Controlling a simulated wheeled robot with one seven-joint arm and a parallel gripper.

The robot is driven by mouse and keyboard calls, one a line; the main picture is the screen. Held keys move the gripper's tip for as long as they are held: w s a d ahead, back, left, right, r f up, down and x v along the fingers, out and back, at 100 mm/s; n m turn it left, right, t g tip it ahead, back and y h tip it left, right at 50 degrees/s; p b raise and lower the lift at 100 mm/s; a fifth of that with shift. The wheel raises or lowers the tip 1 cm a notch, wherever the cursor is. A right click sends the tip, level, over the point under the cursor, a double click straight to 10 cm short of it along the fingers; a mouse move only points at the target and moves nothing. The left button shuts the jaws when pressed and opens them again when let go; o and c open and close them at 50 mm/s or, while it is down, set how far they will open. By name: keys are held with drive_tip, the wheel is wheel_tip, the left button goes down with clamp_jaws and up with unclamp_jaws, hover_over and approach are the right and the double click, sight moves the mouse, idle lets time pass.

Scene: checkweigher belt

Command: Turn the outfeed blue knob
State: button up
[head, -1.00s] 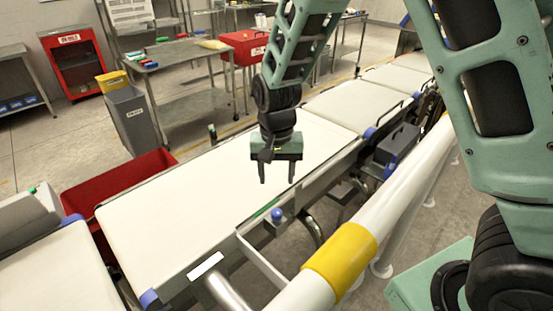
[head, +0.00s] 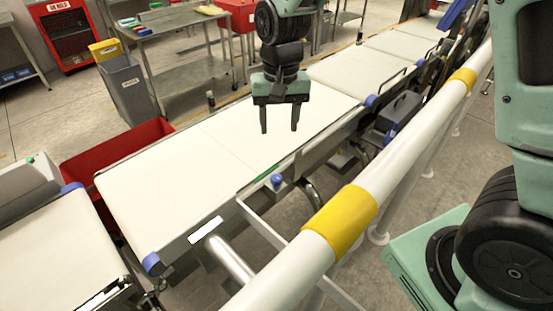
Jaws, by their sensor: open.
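A small round blue knob (head: 276,180) sits on the near side rail of the white belt, beside a green strip. Other blue parts show at the belt's near left corner (head: 152,263) and farther along the rail at the right (head: 371,101); I cannot tell for certain which one is the outfeed knob. My gripper (head: 279,131) hangs over the belt with its two dark fingers pointing down. It is open and empty. In the picture it is above the round knob, apart from it.
A white guard rail with yellow bands (head: 340,222) runs diagonally between me and the belt (head: 175,165). A red bin (head: 117,143) stands behind the belt. A grey bin (head: 130,92) and a metal table (head: 165,24) are farther back.

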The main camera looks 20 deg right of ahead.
drive_tip(key=n, duration=0.2)
drive_tip(key=p, duration=0.2)
approach(277, 178)
wheel_tip(277, 178, down, 9)
drive_tip(key=shift+a+r, duration=0.1)
idle(0.4)
